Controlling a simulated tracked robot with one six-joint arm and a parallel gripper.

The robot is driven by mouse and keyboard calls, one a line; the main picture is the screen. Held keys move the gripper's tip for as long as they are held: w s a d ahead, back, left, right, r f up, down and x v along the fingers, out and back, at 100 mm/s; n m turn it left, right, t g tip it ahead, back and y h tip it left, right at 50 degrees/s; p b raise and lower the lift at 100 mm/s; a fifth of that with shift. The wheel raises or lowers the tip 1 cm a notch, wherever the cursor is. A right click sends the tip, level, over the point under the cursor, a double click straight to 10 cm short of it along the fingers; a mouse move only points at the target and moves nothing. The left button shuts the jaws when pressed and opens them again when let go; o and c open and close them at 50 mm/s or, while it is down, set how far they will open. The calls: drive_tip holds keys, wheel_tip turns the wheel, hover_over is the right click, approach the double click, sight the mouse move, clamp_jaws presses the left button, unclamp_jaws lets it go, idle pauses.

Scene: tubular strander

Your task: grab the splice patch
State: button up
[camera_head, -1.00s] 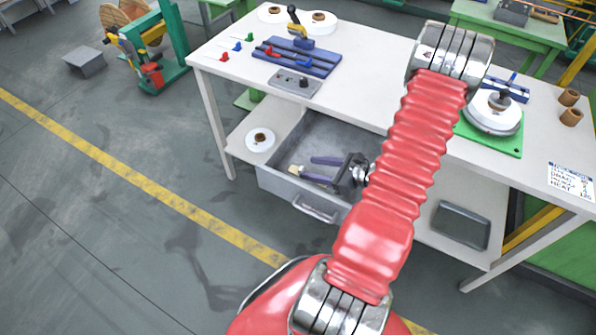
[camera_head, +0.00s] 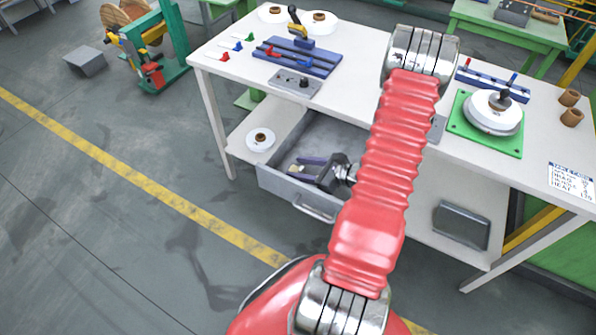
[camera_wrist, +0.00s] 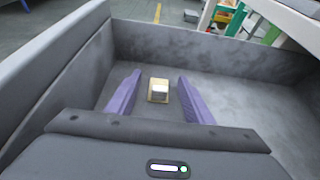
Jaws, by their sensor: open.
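The splice patch appears to be the small cream block with a pale grey top (camera_wrist: 158,90). It lies on the floor of the open grey drawer (camera_wrist: 270,105). In the wrist view it sits between and beyond the two purple fingers of my gripper (camera_wrist: 153,95), with a gap on each side. My gripper is open and inside the drawer. In the head view my gripper (camera_head: 305,170) reaches into the drawer (camera_head: 278,188) from the right, and the block (camera_head: 295,169) shows small near the fingertips.
The drawer walls stand close around my gripper. The white bench top (camera_head: 370,60) is above, holding a blue fixture (camera_head: 297,57) and a green plate (camera_head: 463,130) with a white spool. A white roll (camera_head: 260,139) lies on the shelf left of the drawer.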

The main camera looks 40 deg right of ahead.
idle(0.5)
drive_tip(key=c, duration=1.1)
drive_tip(key=shift+r, duration=5)
